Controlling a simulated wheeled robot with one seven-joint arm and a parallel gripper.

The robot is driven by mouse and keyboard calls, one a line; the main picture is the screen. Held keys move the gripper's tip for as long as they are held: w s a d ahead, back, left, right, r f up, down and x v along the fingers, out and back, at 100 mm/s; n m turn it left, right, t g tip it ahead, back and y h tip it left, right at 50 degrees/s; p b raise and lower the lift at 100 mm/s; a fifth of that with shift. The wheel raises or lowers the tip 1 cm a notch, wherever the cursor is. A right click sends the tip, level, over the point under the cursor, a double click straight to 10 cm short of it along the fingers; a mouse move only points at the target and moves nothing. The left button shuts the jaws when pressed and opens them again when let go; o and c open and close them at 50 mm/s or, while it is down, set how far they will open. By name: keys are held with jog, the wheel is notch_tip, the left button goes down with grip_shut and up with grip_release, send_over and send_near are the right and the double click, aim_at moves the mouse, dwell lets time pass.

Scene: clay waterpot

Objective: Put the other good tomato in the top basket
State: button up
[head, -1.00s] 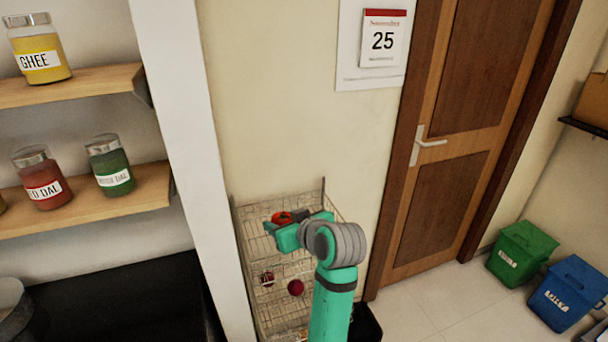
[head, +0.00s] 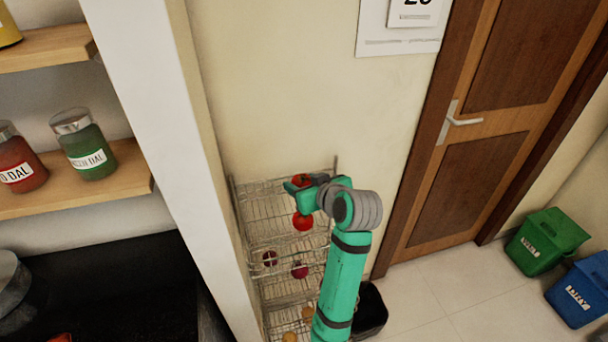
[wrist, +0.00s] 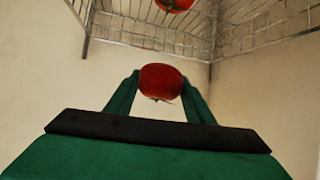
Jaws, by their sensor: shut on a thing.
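My gripper (head: 298,184) is shut on a red tomato (wrist: 160,82), with one finger on each side of it in the wrist view. In the head view the gripper is over the top basket (head: 262,206) of the wire rack, and the held tomato shows as a red patch between the fingers. A second red tomato (head: 303,222) shows just below the gripper, at the top basket. A tomato with a green stem (wrist: 173,4) is cut off by the top edge of the wrist view. Whether the held tomato touches the basket is unclear.
Lower baskets hold dark red onions (head: 300,270) and yellowish items (head: 291,336). A white wall edge (head: 165,150) stands close left of the rack. A black bin (head: 371,308) is at the rack's right foot. The door (head: 480,130) is farther right.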

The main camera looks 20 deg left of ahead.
jog(key=shift+f, duration=1.15)
jog(key=shift+d, duration=0.1)
jog(key=o, duration=1.2)
jog(key=v, duration=1)
jog(key=shift+s+d+r, duration=0.15)
jog(key=shift+s+d, duration=0.1)
